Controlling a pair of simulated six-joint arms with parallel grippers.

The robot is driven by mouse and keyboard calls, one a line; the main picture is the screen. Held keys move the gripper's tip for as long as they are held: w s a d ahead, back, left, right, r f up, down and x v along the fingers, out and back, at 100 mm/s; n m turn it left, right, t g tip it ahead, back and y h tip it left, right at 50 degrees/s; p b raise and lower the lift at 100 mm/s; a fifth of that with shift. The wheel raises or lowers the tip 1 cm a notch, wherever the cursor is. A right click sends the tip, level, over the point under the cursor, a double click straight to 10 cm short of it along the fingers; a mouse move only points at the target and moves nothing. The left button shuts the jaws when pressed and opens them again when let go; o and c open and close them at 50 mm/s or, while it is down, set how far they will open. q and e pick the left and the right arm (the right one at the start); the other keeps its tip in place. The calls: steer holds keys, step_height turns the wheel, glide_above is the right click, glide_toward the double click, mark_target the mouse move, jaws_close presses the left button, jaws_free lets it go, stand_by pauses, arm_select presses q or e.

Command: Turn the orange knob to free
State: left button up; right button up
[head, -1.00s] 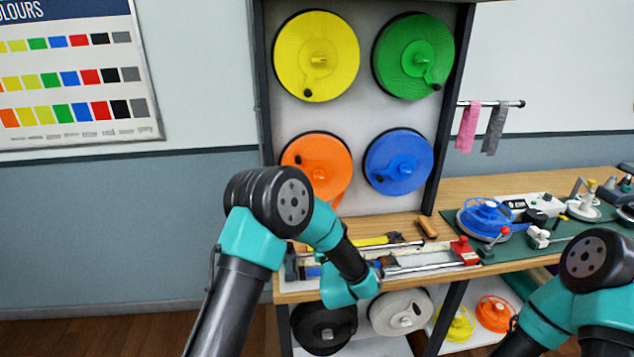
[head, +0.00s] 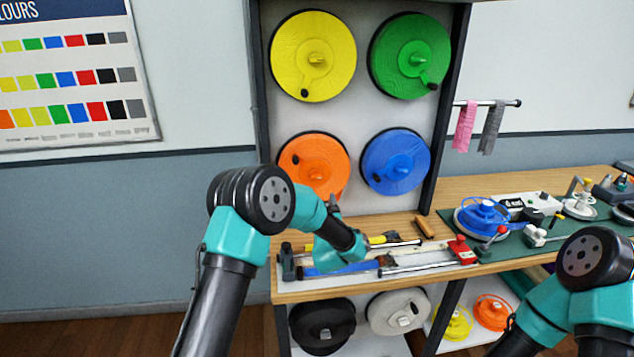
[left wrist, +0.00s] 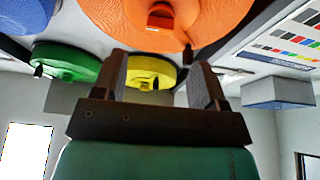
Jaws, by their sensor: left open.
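The orange disc (head: 335,159) hangs at the lower left of the wall panel. Its raised orange knob (head: 318,176) sits at the centre, and a black-ended pointer lies to the upper left. In the left wrist view, which looks upside down, the knob (left wrist: 160,16) shows at the top, beyond the fingers. My left gripper (head: 333,203) is in front of and just below the orange disc, partly hidden by its own wrist. Its two fingers (left wrist: 158,62) are apart with nothing between them, and not touching the knob.
Yellow (head: 335,45), green (head: 390,50) and blue (head: 378,150) discs share the panel. The bench below holds a hammer (head: 385,240), rails and a red clamp (head: 461,249). Black and grey discs (head: 380,312) hang under the bench. My right arm stands at the right.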

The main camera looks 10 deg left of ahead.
mark_target(317, 181)
arm_select(q)
steer(key=x, duration=0.8)
steer(key=shift+a, duration=0.1)
steer(key=shift+c, duration=0.3)
steer(key=c, duration=0.9)
steer(key=shift+o, duration=0.2)
